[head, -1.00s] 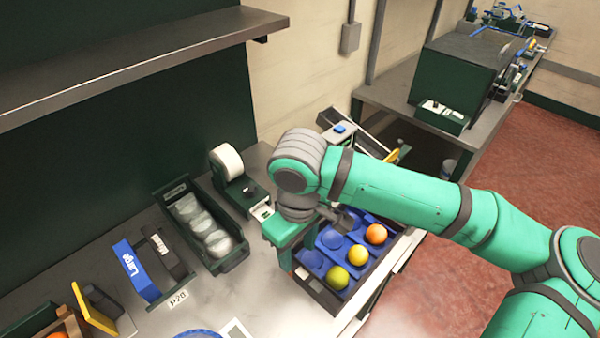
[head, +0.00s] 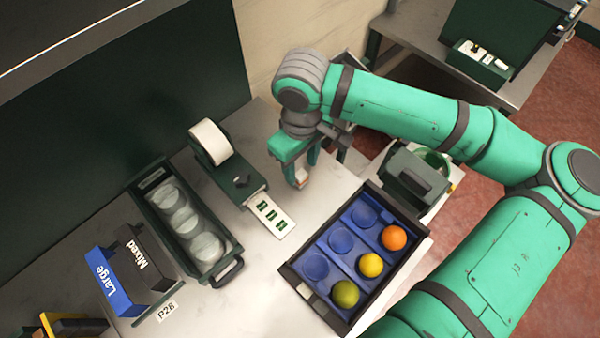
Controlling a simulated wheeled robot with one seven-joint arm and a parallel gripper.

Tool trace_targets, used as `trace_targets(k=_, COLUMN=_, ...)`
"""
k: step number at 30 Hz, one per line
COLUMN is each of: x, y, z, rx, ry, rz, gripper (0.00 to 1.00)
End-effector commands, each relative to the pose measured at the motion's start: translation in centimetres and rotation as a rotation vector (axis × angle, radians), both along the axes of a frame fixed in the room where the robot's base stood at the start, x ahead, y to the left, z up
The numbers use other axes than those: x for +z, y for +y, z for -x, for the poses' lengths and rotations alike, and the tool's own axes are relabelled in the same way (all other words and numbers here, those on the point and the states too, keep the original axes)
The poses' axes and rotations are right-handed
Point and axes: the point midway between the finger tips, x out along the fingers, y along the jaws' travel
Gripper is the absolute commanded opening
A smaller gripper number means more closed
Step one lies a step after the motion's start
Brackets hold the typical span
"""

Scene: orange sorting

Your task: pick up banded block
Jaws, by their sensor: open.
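My gripper (head: 301,170) is over the bare bench, between the label dispenser and the dark tray, pointing down with its jaws open. A small pale block with a brownish band (head: 302,183) shows at the fingertips and looks like the banded block. The fingers hide part of it. I cannot tell whether they touch it or stand on both sides of it.
A dark tray (head: 290,275) with blue cups holds an orange, a yellow and a green fruit in front. The label dispenser (head: 236,180) stands left, beside a case of clear domes (head: 150,215). Blue "Large" (head: 107,283) and black "Mixed" (head: 140,262) signs are further left.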

Motion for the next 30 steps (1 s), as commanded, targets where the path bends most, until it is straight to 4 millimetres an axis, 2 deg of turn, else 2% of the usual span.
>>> trace_targets(k=8, x=-2.0, y=0.2, z=-0.1, rx=0.003, ry=-0.001, rz=0.001, gripper=0.45)
trace_targets(k=17, x=-5.8, y=0.2, z=-0.3, rx=0.006, ry=0.000, rz=0.001, gripper=0.45)
trace_targets(k=26, x=-6.4, y=0.3, z=-0.3, rx=0.006, ry=-0.001, rz=0.000, gripper=0.45)
trace_targets(k=27, x=-6.4, y=0.3, z=-0.3, rx=0.006, ry=-0.001, rz=0.000, gripper=0.41)
trace_targets(k=30, x=-6.4, y=0.3, z=-0.3, rx=0.006, ry=-0.001, rz=0.000, gripper=0.17)
